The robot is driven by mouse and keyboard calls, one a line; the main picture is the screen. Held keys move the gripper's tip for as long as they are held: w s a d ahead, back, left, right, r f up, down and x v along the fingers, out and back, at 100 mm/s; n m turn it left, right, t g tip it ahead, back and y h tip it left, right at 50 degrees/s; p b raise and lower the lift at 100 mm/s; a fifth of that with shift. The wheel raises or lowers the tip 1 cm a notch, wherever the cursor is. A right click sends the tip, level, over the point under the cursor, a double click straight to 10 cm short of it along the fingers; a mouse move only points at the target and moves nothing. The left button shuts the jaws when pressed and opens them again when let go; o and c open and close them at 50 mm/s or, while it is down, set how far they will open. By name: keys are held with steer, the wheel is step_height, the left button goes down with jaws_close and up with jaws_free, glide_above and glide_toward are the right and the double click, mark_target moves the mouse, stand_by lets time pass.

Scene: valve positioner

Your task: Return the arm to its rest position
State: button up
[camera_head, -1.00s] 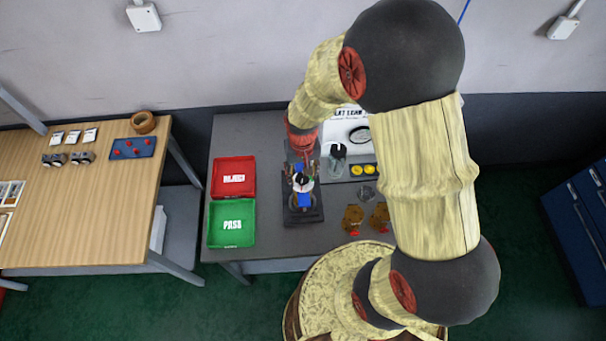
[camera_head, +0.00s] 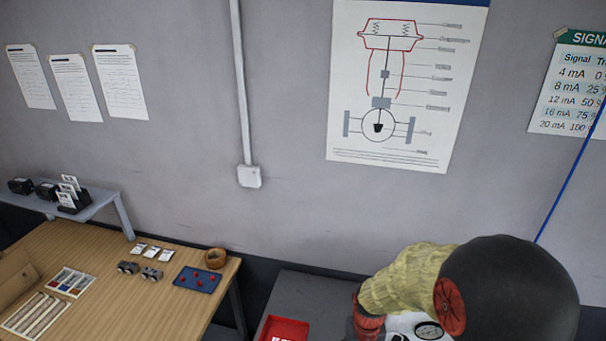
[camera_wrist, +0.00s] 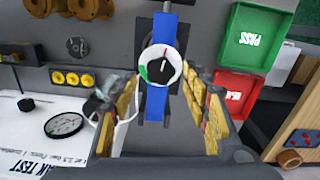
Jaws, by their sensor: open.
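My arm (camera_head: 410,278) shows at the bottom right of the head view, with its lower parts cut off by the frame edge. My gripper is out of the head view. In the wrist view my gripper (camera_wrist: 155,95) is open, its yellow-padded fingers spread left and right. I see nothing held. Whether a finger touches the device I cannot tell.
A green PASS tray (camera_wrist: 262,8) and a red tray (camera_wrist: 222,97) lie right of the device in the wrist view. A round gauge (camera_wrist: 63,124) lies on a white sheet at left, near yellow round parts (camera_wrist: 72,78). A wooden table (camera_head: 120,290) stands at left.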

steer(key=s, duration=0.2)
steer(key=s+g, duration=0.1)
steer(key=s, duration=0.1)
steer(key=shift+r+n, duration=0.25)
steer(key=shift+n, duration=0.05)
steer(key=s+r+t+b, duration=0.3)
steer(key=r+b, duration=0.3)
steer(key=b, duration=0.2)
steer(key=s+r+n+t+b, duration=0.1)
steer(key=s+r+t+b, duration=0.2)
steer(key=s+r+b, duration=0.3)
steer(key=r+b, duration=0.1)
steer(key=b, duration=0.2)
steer(key=shift+s+t, duration=0.3)
steer(key=shift+t, duration=0.1)
